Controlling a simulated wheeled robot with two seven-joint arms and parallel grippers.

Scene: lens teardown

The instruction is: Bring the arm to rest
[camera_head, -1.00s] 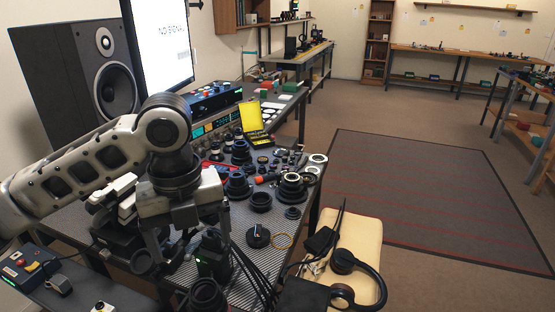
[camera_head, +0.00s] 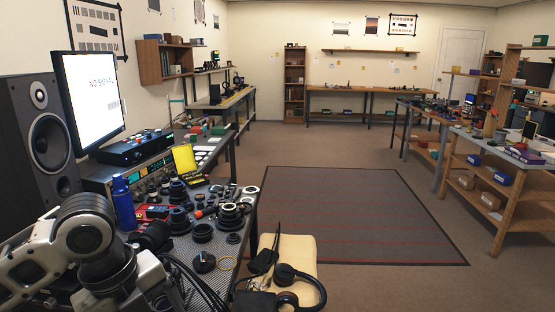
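My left arm comes in at the lower left, low over the near end of the workbench (camera_head: 245,212). Its white and dark wrist and the body of my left gripper (camera_head: 138,287) show at the bottom edge. The fingertips are cut off or hidden, so I cannot tell whether it is open or holds anything. My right arm and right gripper are not in view.
Dark lens rings and barrels (camera_head: 202,232) crowd the bench beside my arm. A blue bottle (camera_head: 122,205), a monitor (camera_head: 90,98) and a speaker (camera_head: 42,140) stand at the left. Headphones (camera_head: 298,285) lie on a cream stool (camera_head: 300,250). The floor mat (camera_head: 350,210) is clear.

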